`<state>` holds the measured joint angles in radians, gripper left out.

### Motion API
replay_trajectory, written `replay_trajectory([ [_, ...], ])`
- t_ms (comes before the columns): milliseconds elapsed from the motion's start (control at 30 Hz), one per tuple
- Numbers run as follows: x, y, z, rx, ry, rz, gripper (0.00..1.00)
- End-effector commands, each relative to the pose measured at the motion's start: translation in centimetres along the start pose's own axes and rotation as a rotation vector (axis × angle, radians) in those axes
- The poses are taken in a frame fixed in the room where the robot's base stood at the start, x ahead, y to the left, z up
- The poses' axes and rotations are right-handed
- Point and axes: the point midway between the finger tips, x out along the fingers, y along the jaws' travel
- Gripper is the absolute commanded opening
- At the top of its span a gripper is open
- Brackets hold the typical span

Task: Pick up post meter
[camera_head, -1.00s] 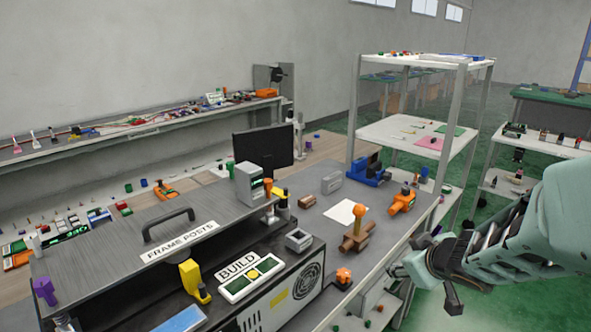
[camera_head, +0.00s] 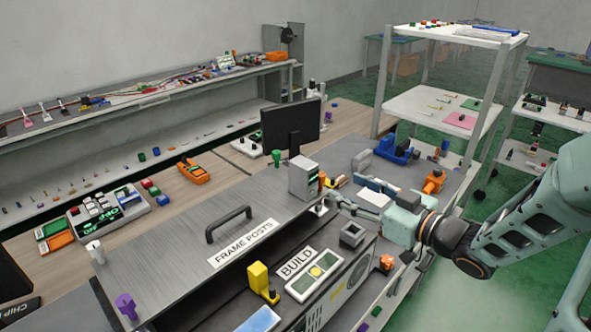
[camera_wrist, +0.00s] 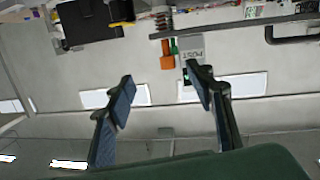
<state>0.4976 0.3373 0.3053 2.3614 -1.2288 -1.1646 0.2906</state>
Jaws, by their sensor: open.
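The post meter is a small grey box (camera_head: 304,177) with a dark and green display on its side. It stands upright on the grey bench top, in front of the black monitor. In the wrist view a grey box marked POST (camera_wrist: 191,48) shows inverted, just past the right fingertip, which hides part of it. My gripper (camera_head: 326,201) is beside the box, to its lower right, with its fingers pointing at it. In the wrist view my gripper (camera_wrist: 161,84) has its two fingers wide apart with nothing held between them.
A black handle (camera_head: 228,224) and the FRAME POSTS label stand left of the box. The monitor (camera_head: 291,127) is close behind. A green peg (camera_head: 276,157) stands next to the box.

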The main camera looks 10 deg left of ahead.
Motion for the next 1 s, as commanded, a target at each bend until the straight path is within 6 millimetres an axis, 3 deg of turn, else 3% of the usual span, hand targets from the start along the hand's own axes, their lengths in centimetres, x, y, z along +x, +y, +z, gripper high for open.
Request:
replay_trajectory([
  [100, -0.2, -2.4, -1.2, 0.063, 0.091, -0.091, 0.49],
  [233, -0.1, -3.6, -2.0, 0.091, 0.136, -0.138, 0.49],
  [500, 3.7, -4.4, -2.8, 0.096, 0.142, -0.146, 0.49],
  [767, 5.8, -4.7, -3.3, 0.094, 0.141, -0.144, 0.49],
  [1000, 9.2, -5.5, -4.1, 0.095, 0.141, -0.144, 0.49],
])
